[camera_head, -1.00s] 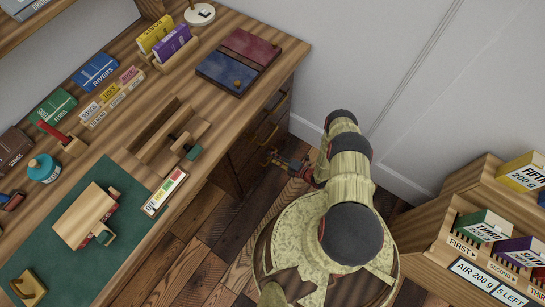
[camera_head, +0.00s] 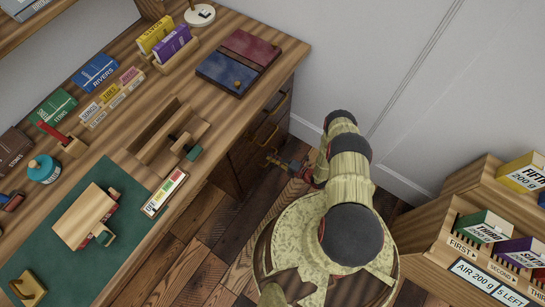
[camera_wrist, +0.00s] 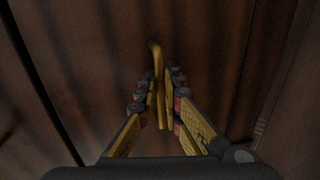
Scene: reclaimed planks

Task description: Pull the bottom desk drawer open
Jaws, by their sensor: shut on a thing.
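The desk (camera_head: 215,112) stands at the left in the head view, with its drawer fronts (camera_head: 247,160) facing the floor on the right. Brass handles (camera_head: 271,134) show on the drawer side. My gripper (camera_head: 270,156) is low beside the drawer fronts, below those handles. In the wrist view my gripper (camera_wrist: 161,98) is shut on a curved brass handle (camera_wrist: 155,52), which runs between its fingers. A dark brown wooden drawer front (camera_wrist: 215,50) fills the view behind it. I see no clear gap at the drawer, and its lower part is hidden.
A wooden shelf unit (camera_head: 470,225) with boxes stands at the right. The white wall (camera_head: 355,60) is behind. The plank floor (camera_head: 195,245) between the desk and my base is clear. Books, boxes and a green mat (camera_head: 110,170) lie on the desk top.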

